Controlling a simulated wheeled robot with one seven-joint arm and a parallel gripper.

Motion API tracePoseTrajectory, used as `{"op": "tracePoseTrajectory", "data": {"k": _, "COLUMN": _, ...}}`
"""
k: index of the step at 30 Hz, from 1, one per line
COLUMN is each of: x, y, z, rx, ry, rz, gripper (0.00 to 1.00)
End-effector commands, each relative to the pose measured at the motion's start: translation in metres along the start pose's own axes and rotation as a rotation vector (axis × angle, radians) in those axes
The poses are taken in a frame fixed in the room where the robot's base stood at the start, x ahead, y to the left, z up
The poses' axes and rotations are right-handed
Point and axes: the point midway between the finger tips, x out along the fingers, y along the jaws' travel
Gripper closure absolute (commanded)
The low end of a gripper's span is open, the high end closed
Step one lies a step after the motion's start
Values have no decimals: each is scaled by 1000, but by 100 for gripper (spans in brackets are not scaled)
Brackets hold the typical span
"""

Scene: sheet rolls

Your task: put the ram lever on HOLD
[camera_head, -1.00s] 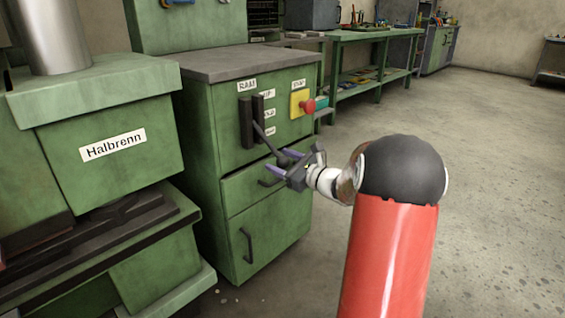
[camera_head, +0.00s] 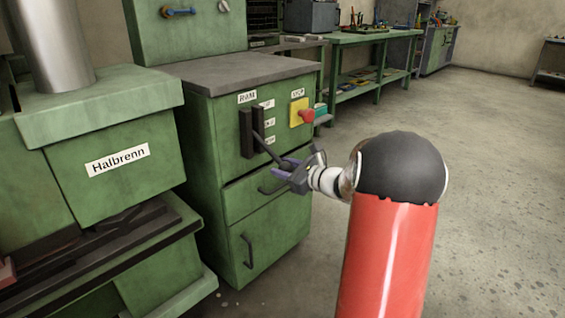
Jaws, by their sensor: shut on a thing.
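The ram lever (camera_head: 267,146) is a thin dark rod. It comes out of a dark upright slotted plate (camera_head: 246,132) on the green cabinet's front and slants down to the right. Small white labels (camera_head: 269,122) stand in a column right of the slot, under the RAM label (camera_head: 247,97); their words are too small to read surely. The rod leaves the slot around the height of the middle and lower labels; I cannot tell its exact setting. My gripper (camera_head: 285,166), with purple-grey fingers, is shut on the lever's outer end, which the fingers partly hide.
A yellow box with a red stop button (camera_head: 306,115) sits right of the labels. The Halbrenn machine (camera_head: 110,185) stands at left. A green bench (camera_head: 350,60) is behind; the floor at right is clear.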

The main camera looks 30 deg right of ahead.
Motion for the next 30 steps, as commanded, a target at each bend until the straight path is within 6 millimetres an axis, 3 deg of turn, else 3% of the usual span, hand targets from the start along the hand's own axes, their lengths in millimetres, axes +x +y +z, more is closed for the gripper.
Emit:
{"op": "tracePoseTrajectory", "data": {"k": 1, "x": -4, "y": -4, "z": 15, "rx": -1, "ry": 33, "rz": 9, "gripper": 100}}
{"op": "tracePoseTrajectory", "data": {"k": 5, "x": -12, "y": -6, "z": 24, "rx": 4, "ry": 115, "rz": 31, "gripper": 100}}
{"op": "tracePoseTrajectory", "data": {"k": 18, "x": -24, "y": -15, "z": 57, "rx": 3, "ry": 101, "rz": 27, "gripper": 100}}
{"op": "tracePoseTrajectory", "data": {"k": 30, "x": -25, "y": -18, "z": 66, "rx": 3, "ry": 99, "rz": 26, "gripper": 100}}
